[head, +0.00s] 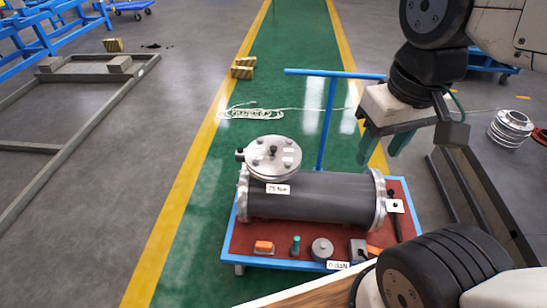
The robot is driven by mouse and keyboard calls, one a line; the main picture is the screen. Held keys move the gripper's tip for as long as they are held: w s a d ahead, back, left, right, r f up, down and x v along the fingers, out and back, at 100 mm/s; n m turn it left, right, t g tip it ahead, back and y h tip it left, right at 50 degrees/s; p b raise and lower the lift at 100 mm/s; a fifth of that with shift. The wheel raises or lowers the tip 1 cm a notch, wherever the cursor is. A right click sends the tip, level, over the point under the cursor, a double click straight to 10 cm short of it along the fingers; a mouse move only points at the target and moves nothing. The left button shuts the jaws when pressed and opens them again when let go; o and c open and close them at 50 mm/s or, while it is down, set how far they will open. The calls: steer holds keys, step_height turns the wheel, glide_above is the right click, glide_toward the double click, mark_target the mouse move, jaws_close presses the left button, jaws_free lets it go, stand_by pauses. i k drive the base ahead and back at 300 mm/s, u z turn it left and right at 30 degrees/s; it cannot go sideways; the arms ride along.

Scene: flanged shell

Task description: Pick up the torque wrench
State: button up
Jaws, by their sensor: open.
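A long dark tool that looks like the torque wrench (397,226) lies on the right end of the red-topped cart (232,243), beside the right flange of the shell. A pale tag partly covers it near its upper end. My gripper (379,160) is above the right rear of the cart, with its two green fingers pointing down. It is open and empty, apart from the dark tool and higher than it. The dark flanged shell (315,198) lies on its side across the cart, with a round metal flange cover (273,158) at its upper left.
An orange item (264,247), a teal-topped item (295,245), a round metal part (322,249) and a grey block (357,250) line the cart's front. The blue push handle (327,120) rises behind the shell. A pale coiled rope (250,113) lies on the green floor.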

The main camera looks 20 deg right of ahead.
mark_target(391, 191)
steer(key=z, duration=1.35)
